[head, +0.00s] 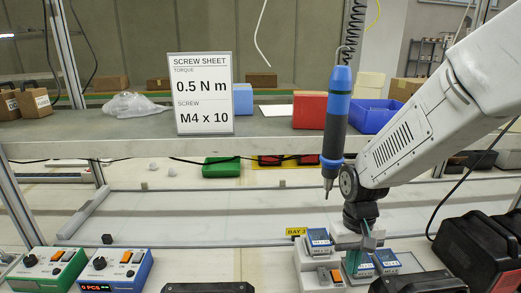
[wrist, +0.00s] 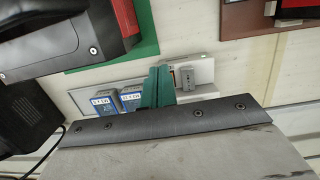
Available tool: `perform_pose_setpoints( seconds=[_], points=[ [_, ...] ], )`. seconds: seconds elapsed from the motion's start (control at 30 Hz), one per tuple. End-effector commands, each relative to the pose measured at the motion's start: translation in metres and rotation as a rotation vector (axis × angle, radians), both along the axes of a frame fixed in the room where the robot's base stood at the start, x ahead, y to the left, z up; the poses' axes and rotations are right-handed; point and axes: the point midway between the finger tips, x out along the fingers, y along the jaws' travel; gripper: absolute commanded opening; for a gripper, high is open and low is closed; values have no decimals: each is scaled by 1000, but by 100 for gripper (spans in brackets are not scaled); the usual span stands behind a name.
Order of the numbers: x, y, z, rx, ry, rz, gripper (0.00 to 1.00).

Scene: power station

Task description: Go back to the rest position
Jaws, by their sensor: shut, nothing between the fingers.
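My gripper (head: 356,262) is at the right of the bench in the head view, pointing down just above a pale holder with several small blue-and-grey boxes. Its green fingers (wrist: 157,86) show in the wrist view, closed together with nothing between them. The holder (head: 306,266) stands by a yellow bay label (head: 296,232). In the wrist view two blue boxes (wrist: 104,102) lie to the left of the fingers and a pale block with a grey part (wrist: 188,77) to the right. Whether the fingertips touch anything is hidden.
A blue-and-black screwdriver (head: 336,122) hangs beside my arm. A shelf (head: 70,140) bears a screw sheet (head: 204,93), a red box (head: 310,110) and a blue bin (head: 376,115). Green and blue control units (head: 118,268) stand front left. Black cases (head: 478,255) are at right. The middle bench is mostly clear.

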Motion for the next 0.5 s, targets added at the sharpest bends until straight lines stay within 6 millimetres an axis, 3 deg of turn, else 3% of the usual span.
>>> perform_pose_setpoints(
  seconds=[0.3,0.5],
  points=[
    [-82,-14,86,3,3,7,0],
    [-135,-22,129,6,-62,-1,0]
  ],
)
